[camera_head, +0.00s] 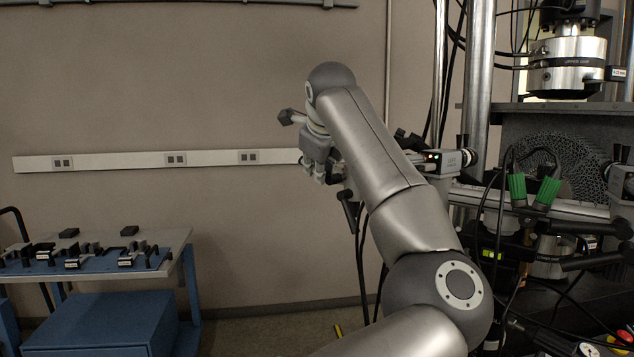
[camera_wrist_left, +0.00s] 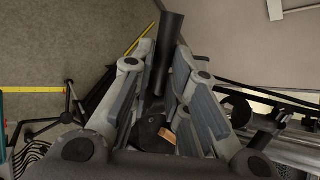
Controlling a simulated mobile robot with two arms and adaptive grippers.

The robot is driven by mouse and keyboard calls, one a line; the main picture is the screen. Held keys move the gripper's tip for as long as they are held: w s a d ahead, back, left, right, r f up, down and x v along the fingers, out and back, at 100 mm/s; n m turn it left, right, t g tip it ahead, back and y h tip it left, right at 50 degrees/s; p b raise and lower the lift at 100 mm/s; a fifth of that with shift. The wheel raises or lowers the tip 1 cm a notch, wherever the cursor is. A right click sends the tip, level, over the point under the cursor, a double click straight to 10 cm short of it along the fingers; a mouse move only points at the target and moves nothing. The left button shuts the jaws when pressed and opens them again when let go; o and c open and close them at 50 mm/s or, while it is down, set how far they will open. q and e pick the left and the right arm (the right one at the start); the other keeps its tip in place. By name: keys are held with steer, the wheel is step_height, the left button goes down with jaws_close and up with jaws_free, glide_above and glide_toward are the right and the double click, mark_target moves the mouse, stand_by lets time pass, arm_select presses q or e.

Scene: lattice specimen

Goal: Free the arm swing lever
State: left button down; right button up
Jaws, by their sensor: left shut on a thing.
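The arm swing lever is a black, round-ended handle (camera_wrist_left: 168,50). In the left wrist view it lies between the two fingers of my left gripper (camera_wrist_left: 165,65), which is shut on it. A dark round hub (camera_wrist_left: 149,130) shows at the lever's lower end, with a small orange-brown piece beside it. In the head view my left gripper (camera_head: 328,177) is small and partly covered by my own forearm. A black handle (camera_head: 348,208) shows just below it, at the left end of the machine's arm. My right gripper is in neither view.
The testing machine (camera_head: 478,100) stands at the right, with cables and two green connectors (camera_head: 517,190). A camera-like unit (camera_head: 455,160) sits near my forearm. A side table (camera_head: 172,240) with several black fixtures stands at the left. The floor between is mostly clear.

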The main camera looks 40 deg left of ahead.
arm_select(q)
steer(key=shift+d, duration=0.1)
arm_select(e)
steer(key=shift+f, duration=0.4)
arm_select(q)
steer(key=y+b, duration=0.1)
steer(key=b, duration=0.1)
steer(key=m+y+b, duration=0.1)
steer(key=y+b, duration=0.1)
steer(key=b, duration=0.1)
steer(key=shift+d+r+t, duration=0.15)
steer(key=shift+d+t, duration=0.25)
steer(key=c, duration=1.3)
jaws_free()
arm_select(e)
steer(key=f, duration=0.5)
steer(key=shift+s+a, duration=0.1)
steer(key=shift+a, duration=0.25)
arm_select(q)
steer(key=shift+d+r, duration=0.1)
